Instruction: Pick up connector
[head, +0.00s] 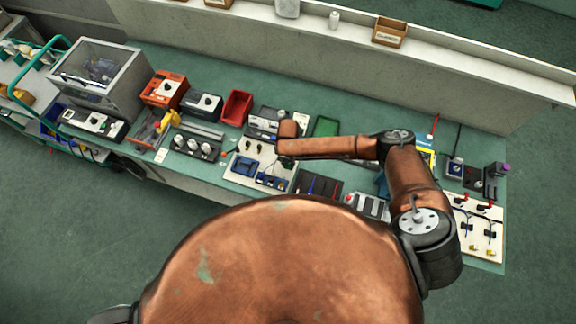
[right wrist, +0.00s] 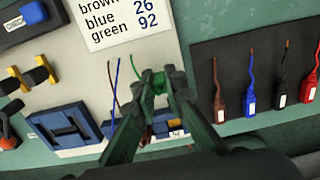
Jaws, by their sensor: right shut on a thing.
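My right gripper (head: 287,163) is over the cream board (head: 245,165) in the middle of the bench, seen small from above. In the right wrist view, its two dark fingers (right wrist: 159,88) are closed on a small green connector (right wrist: 160,80), which shows between the fingertips. A thin green wire (right wrist: 137,62) rises just left of it. Brown and blue wires (right wrist: 118,72) stand further left, by a blue block (right wrist: 115,128) on the board. The fingers hide part of the connector and what lies under it. My left gripper is not in view.
A printed card (right wrist: 125,22) naming wire colours lies on the board. Right of the gripper, a dark mat (right wrist: 240,60) holds several coloured leads. A blue fixture (right wrist: 62,128) is at left. Red bin (head: 237,107) and green tray (head: 325,126) stand behind.

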